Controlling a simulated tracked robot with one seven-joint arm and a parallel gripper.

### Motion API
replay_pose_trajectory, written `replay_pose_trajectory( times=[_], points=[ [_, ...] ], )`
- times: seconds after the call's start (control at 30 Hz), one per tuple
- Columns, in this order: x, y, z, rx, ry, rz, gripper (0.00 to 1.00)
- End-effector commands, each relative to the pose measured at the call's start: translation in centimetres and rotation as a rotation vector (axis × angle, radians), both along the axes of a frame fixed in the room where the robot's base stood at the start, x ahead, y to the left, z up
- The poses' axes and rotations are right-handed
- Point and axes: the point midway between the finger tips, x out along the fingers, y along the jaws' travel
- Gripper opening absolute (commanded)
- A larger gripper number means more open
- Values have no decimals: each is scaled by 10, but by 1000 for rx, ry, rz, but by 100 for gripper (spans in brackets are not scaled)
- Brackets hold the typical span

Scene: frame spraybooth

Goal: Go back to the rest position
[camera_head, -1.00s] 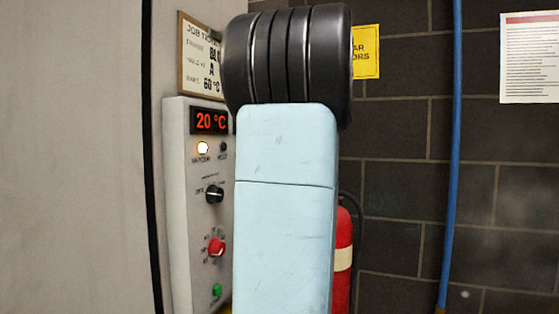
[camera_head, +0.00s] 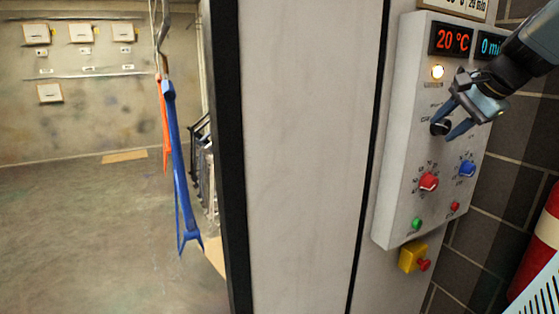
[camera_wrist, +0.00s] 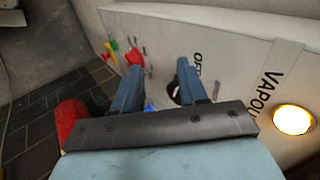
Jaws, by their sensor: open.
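My gripper (camera_head: 446,126) is at the upper right of the head view, in front of the control panel (camera_head: 403,160). Its two blue fingers are open with nothing held, and they appear close to the black knob (camera_head: 440,127). In the wrist view my gripper (camera_wrist: 159,65) shows its fingers spread apart over the panel face. The black knob (camera_wrist: 173,92) is partly hidden by the right finger there. Whether a finger touches it I cannot tell. The red knob (camera_wrist: 134,57) shows just beyond the left fingertip.
The panel has a lit lamp (camera_head: 438,72), a 20 °C display (camera_head: 453,40) and a blue knob (camera_head: 467,168). A yellow box with a red button (camera_head: 411,257) sits below. A red extinguisher (camera_head: 541,240) stands at right. Blue and orange hanging pieces (camera_head: 179,160) are at left, beside open floor.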

Motion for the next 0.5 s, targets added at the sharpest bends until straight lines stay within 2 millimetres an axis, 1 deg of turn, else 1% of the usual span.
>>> replay_pose_trajectory(
  times=[0.03,0.1,0.2,0.3,0.4,0.5],
  points=[
    [-9,26,-9,-56,10,80,42],
    [-23,56,-23,-143,27,190,42],
    [-45,92,-44,-273,42,346,42],
    [-70,123,-66,-408,51,505,42],
    [-94,145,-87,-541,51,655,42],
    [-114,160,-104,-654,46,777,42]
  ],
)
